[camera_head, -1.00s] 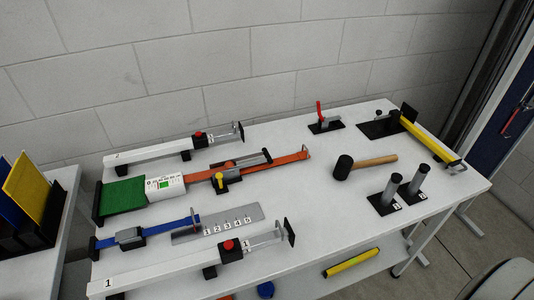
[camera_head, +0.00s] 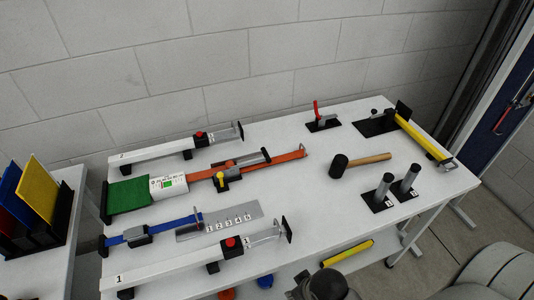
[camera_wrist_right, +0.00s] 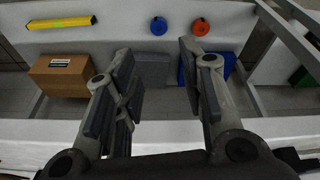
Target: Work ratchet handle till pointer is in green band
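A green mat-like piece (camera_head: 129,195) lies left of the box. My right gripper (camera_wrist_right: 158,65) is open and empty in the right wrist view, facing the lower shelf, away from the ratchet. My left gripper is not in view.
A blue strap with a buckle (camera_head: 137,234), two white clamp bars (camera_head: 165,152) (camera_head: 180,266) and a mallet (camera_head: 365,160) lie on the table.

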